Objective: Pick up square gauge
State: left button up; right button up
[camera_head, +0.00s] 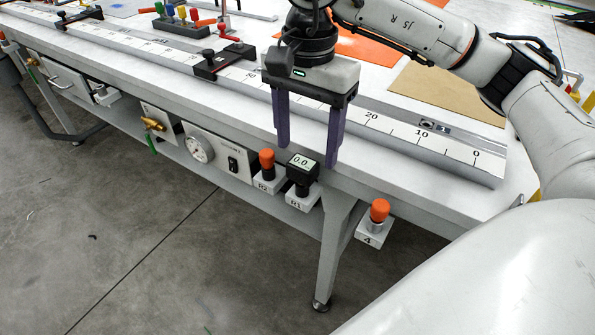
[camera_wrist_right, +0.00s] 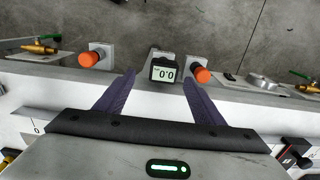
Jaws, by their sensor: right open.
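The square gauge (camera_head: 302,168) is a small black box with a pale display reading 0.0. In the right wrist view the gauge (camera_wrist_right: 164,72) shows beyond and between the two fingertips. My right gripper (camera_head: 307,156) is open and points down, its purple fingers either side of the gauge in the picture. In the wrist view the gripper (camera_wrist_right: 158,79) holds nothing, and I see no contact with the gauge. My left gripper is not in view.
A dial panel (camera_head: 210,150) is on the bench front. A numbered rail (camera_head: 400,131) and black clamp (camera_head: 223,62) lie on the bench top. The floor in front is clear.

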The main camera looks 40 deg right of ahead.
aim_at(307, 164)
notch_tip(307, 164, down, 3)
jog(key=shift+s+f, duration=0.1)
jog(key=shift+w+a+f, duration=0.1)
jog(key=shift+w+f, duration=0.1)
jog(key=shift+f, duration=1.15)
jog(key=shift+w+a+f, duration=0.1)
jog(key=shift+w+f, duration=0.1)
jog(key=shift+f, duration=1.1)
jog(key=c, duration=1.1)
